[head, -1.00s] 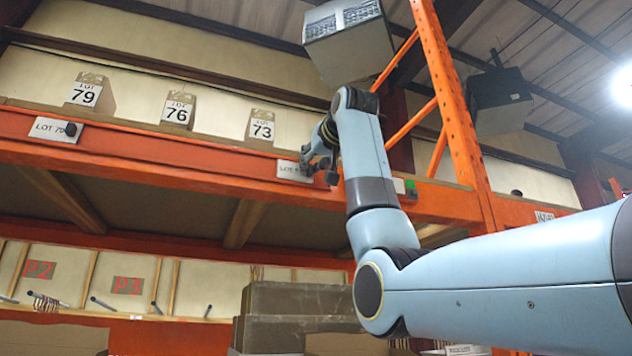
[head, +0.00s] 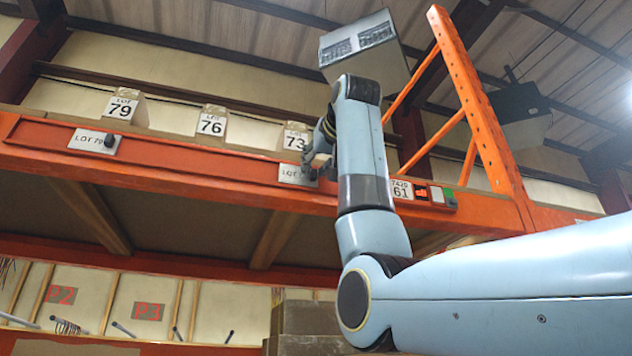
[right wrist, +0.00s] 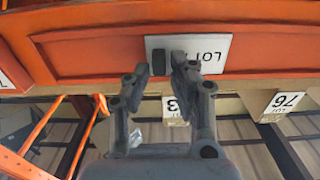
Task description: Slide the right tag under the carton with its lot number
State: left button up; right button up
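The right tag (head: 291,174) is a white plate reading LOT on the orange beam (head: 200,170); its number is covered. It sits below the carton marked LOT 73 (head: 294,137), roughly in line with it. My right gripper (head: 318,165) is at the tag's right end. My left gripper is not in view.
Cartons LOT 76 (head: 211,124) and LOT 79 (head: 123,107) stand further left on the shelf. A left tag reading LOT 79 (head: 88,139) with a knob is under carton 79. A fixed label 61 (head: 401,190) and an orange upright (head: 478,100) are to the right.

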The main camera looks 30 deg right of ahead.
jog(key=shift+o, duration=0.9)
jog(key=shift+a, duration=0.1)
jog(key=shift+s, duration=0.15)
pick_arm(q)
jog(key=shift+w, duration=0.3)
pick_arm(e)
jog(key=v, duration=1.1)
jog(key=shift+s, duration=0.3)
jog(key=shift+f, duration=0.1)
